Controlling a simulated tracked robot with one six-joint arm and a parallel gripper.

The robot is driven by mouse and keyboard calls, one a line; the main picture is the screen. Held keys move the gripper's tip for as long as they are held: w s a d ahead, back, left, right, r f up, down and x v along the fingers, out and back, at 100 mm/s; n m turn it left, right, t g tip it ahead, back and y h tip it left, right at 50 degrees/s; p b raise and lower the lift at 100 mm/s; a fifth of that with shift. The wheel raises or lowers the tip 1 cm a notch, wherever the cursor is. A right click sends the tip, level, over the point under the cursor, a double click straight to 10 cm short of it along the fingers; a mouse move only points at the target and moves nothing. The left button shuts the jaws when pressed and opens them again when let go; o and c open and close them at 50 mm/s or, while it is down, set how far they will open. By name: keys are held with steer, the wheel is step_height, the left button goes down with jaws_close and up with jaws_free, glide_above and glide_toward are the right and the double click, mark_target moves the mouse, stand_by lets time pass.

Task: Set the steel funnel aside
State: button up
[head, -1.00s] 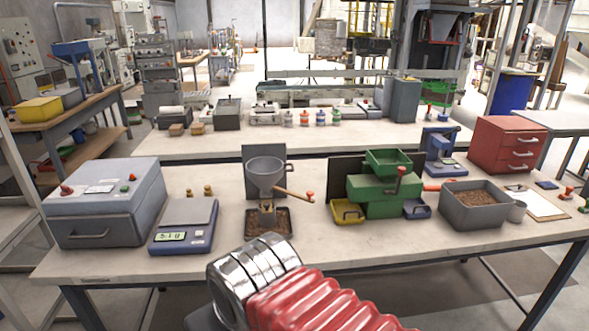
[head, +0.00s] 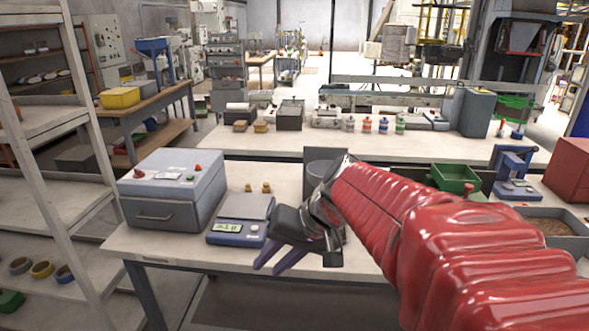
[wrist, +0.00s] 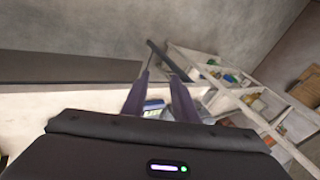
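My gripper (head: 274,266) hangs near the bench's front edge, below and left of the funnel, beside the blue scale (head: 238,233). In the wrist view its two dark purple fingers (wrist: 160,90) stand apart with nothing held between them. The funnel cannot be made out in the wrist view.
A grey box machine (head: 172,190) stands left of the scale, with two small brass weights (head: 257,187) behind it. A shelf rack (head: 55,190) is at far left.

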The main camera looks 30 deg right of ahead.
steer(key=w+d+r+m+t+y, duration=0.1)
steer(key=w+d+m+t, duration=0.3)
steer(key=d, duration=0.5)
steer(key=w+d+m+t+y, duration=0.1)
steer(key=w+d, duration=0.5)
steer(key=d, duration=0.4)
steer(key=s+d+m+t+h, duration=0.1)
steer(key=d+m+t+h, duration=0.2)
steer(key=d, duration=2)
steer(key=m+t, duration=0.1)
steer(key=t, duration=0.2)
steer(key=shift+s+d+m+h, duration=0.2)
steer(key=shift+s+m+h, duration=0.1)
steer(key=shift+h, duration=0.1)
steer(key=shift+f, duration=0.1)
steer(key=x, duration=1.4)
steer(key=shift+c, duration=0.4)
